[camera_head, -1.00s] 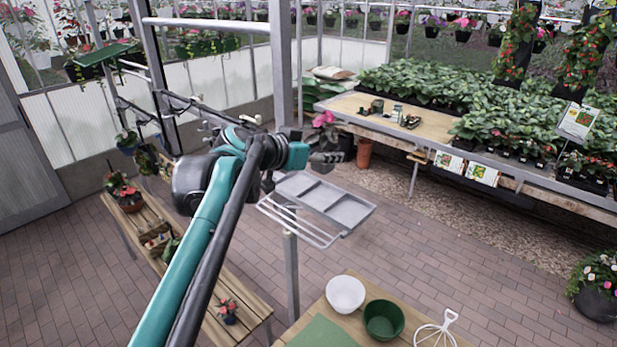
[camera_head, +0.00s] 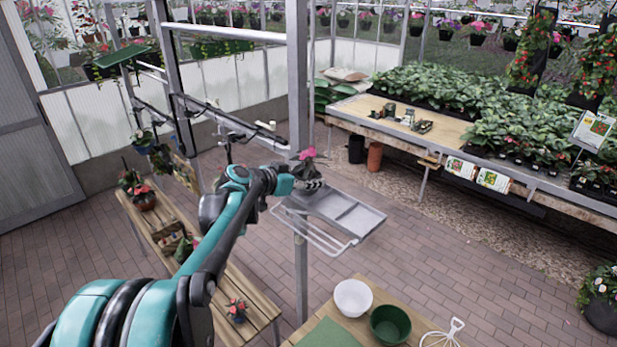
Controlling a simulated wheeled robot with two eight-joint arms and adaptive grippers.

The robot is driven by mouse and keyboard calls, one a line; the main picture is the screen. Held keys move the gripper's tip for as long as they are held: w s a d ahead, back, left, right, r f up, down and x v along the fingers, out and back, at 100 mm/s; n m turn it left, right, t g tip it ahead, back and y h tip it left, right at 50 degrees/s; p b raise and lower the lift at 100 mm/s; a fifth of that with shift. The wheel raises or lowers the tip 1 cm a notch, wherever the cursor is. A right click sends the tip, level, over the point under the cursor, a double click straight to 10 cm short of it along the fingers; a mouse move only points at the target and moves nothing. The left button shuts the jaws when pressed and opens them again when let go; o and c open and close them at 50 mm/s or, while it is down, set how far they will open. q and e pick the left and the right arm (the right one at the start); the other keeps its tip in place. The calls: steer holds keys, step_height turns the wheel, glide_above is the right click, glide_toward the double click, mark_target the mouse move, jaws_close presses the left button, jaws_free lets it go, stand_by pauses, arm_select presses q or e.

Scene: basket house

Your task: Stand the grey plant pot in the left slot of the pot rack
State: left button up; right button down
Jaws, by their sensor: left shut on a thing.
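The pot rack (camera_head: 358,217) is a light grey tray with compartments, fixed to a metal post, with a rail frame on its near left side. My left gripper (camera_head: 312,184) is over the rack's far left end and is shut on the grey plant pot (camera_head: 307,169). The pot is small and dark, with a pink flower at its top. The gripper hides much of the pot and part of the left slot. I cannot tell whether the pot's base touches the rack. My right gripper is not in view.
A wooden table (camera_head: 345,325) in front holds a white bowl (camera_head: 353,297), a green bowl (camera_head: 390,322) and a white whisk-like tool (camera_head: 442,335). A slatted bench (camera_head: 185,235) with plants stands at the left.

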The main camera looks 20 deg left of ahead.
arm_select(q)
steer(key=shift+w+f, duration=0.2)
steer(key=shift+s, duration=0.15)
steer(key=shift+f+b, duration=0.15)
steer(key=shift+b, duration=0.15)
steer(key=o, duration=1.2)
steer(key=shift+o, duration=0.2)
